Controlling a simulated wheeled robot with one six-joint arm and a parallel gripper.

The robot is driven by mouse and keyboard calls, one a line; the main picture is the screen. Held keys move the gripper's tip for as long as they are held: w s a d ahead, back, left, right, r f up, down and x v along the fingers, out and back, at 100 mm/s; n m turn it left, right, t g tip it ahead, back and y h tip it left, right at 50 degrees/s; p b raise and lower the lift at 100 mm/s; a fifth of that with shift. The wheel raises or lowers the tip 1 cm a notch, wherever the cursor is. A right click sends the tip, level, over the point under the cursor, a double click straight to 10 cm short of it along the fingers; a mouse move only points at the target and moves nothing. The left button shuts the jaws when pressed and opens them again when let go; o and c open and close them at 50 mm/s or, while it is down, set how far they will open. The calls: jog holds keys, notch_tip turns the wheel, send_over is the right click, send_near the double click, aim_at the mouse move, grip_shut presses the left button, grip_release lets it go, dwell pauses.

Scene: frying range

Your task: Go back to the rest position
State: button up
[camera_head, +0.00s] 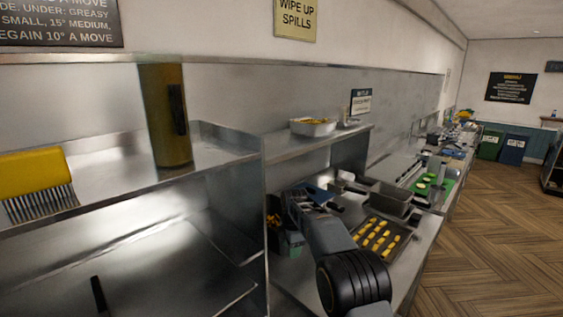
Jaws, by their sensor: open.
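My arm reaches up from the lower middle of the head view over a steel counter (424,236). My gripper (318,193) is at its far end, open, with nothing seen between its fingers. It is small in the picture, above the counter and left of a dark tray (403,237) holding several yellow sticks. Part of the counter is hidden behind my arm.
A steel shelf at left holds a yellow brush (38,175) and a tall yellow-brown cylinder (166,115). A white tray of yellow food (313,127) stands on the middle shelf. A steel container (391,197) is behind the dark tray. Wooden floor (490,240) is clear at right.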

jog(key=s+d+r+m+t, duration=0.1)
jog(key=s+d+r+m, duration=0.1)
jog(key=s+d+m, duration=0.2)
jog(key=s+d+r+m+t, duration=0.1)
jog(key=s+d+m, duration=0.4)
jog(key=s+m, duration=0.5)
jog(key=s+d+r+m+t, duration=0.2)
jog(key=s+m, duration=0.6)
jog(key=s, duration=1.1)
jog(key=shift+s+d+r, duration=0.25)
jog(key=shift+d+r, duration=0.65)
jog(key=shift+d, duration=0.3)
